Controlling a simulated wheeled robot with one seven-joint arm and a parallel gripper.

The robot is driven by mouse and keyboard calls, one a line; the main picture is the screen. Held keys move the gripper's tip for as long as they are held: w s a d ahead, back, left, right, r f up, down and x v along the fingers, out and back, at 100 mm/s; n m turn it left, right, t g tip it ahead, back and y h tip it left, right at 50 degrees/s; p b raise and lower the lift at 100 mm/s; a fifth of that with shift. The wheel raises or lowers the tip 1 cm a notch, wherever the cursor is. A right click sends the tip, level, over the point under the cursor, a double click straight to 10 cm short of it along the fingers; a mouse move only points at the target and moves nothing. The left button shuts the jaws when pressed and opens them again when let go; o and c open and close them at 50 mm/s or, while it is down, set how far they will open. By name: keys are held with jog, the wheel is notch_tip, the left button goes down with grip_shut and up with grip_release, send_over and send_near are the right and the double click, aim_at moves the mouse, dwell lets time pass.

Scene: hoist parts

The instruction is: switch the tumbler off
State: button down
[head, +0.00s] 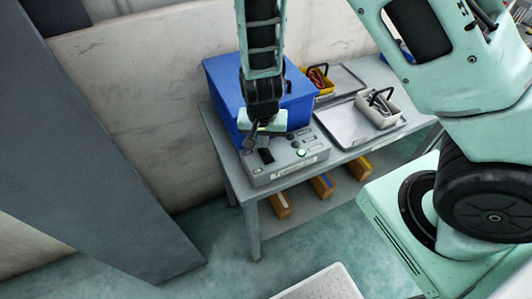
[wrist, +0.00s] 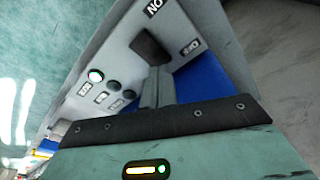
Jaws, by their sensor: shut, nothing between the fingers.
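The tumbler is a black rocker lever (wrist: 150,46) on a grey control panel, between an ON label (wrist: 153,8) and an OFF label (wrist: 190,47) in the wrist view. In the head view the tumbler (head: 266,156) shows on the panel (head: 290,170) in front of a blue box. My gripper (head: 248,142) is over the panel's left part, beside the tumbler. Its grey fingers (wrist: 154,82) are together and empty, with the tips close to the lever. I cannot tell whether they touch it, or which way the lever leans.
A lit green button (wrist: 96,75) and two dark buttons (wrist: 121,90) are on the same panel. The blue box (head: 222,80) stands right behind it. A grey tray (head: 345,128) with a white basket (head: 379,112) and a yellow bin (head: 322,88) are further along the table.

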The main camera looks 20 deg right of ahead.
aim_at(263, 151)
jog(key=shift+f+b, duration=0.65)
jog(key=shift+f, duration=0.25)
jog(key=shift+r, duration=0.1)
notch_tip(263, 151, up, 7)
jog(key=p, duration=0.7)
dwell(0.4)
dwell(0.4)
jog(key=s+a+r+n+g+y+b, duration=0.2)
jog(key=s+a+r+n+y+b, duration=0.15)
jog(key=s+a+r+n, duration=0.4)
jog(key=s+r+n+h+b, duration=0.1)
jog(key=s+r+n, duration=0.2)
jog(key=s, duration=0.3)
jog(key=s+d+r+n+h+b, duration=0.1)
jog(key=s+r+n+b, duration=0.1)
jog(key=s, duration=0.4)
notch_tip(263, 151, up, 2)
jog(key=shift+s+d+r+n, duration=0.15)
jog(key=shift+s+n, duration=0.1)
jog(key=shift+n, duration=0.4)
